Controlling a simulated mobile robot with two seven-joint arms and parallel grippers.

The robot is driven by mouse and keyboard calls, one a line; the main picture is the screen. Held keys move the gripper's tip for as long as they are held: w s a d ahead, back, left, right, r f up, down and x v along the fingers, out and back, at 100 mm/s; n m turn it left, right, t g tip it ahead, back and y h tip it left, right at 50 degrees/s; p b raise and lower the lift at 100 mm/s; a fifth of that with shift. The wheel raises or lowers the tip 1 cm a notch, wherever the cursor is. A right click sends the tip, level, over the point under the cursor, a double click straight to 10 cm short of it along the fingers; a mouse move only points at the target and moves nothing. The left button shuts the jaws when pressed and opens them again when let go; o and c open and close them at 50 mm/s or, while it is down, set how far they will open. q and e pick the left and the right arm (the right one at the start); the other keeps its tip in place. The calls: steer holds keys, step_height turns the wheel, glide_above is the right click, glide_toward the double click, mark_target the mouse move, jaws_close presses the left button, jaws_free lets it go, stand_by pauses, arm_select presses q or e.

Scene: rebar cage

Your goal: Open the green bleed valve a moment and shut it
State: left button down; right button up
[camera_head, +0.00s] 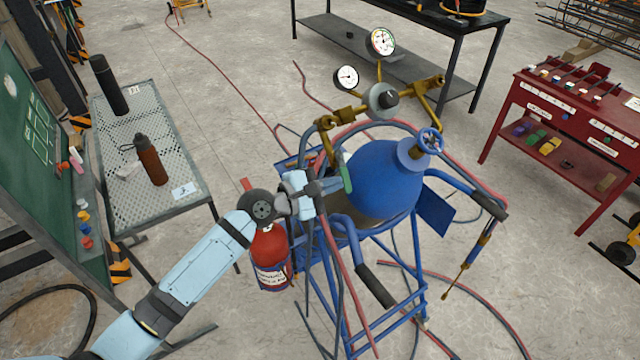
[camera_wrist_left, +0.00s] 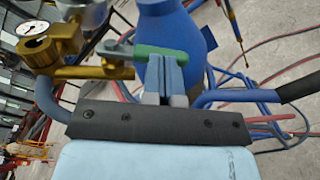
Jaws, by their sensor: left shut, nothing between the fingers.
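The green bleed valve handle (camera_head: 346,179) sits on the brass pipework at the left side of a blue gas cylinder (camera_head: 386,182). In the left wrist view the green handle (camera_wrist_left: 158,52) runs across the picture just beyond my fingertips, with brass pipe (camera_wrist_left: 92,72) to its left. My left gripper (camera_head: 334,186) is shut and empty, with its fingertips right at the handle. In the left wrist view its fingers (camera_wrist_left: 166,70) are together; I cannot tell whether they touch the handle. My right gripper is not in view.
A gauge (camera_head: 346,78) and a second gauge (camera_head: 382,41) rise above the brass regulator (camera_head: 383,100). The blue cart (camera_head: 350,262) has hoses around it. A red fire extinguisher (camera_head: 269,258) hangs below my left wrist. A mesh table (camera_head: 118,190) stands left, a red bench (camera_head: 560,150) right.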

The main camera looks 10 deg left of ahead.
arm_select(q)
steer(key=shift+d, duration=0.1)
steer(key=shift+w+d+n+t+b, duration=0.2)
steer(key=shift+n+t+b, duration=0.1)
steer(key=shift+t, duration=0.3)
steer(key=shift+w+d+n+t+b, duration=0.1)
steer(key=shift+d+n+t+b, duration=0.15)
steer(key=shift+t, duration=0.35)
steer(key=shift+s, duration=0.15)
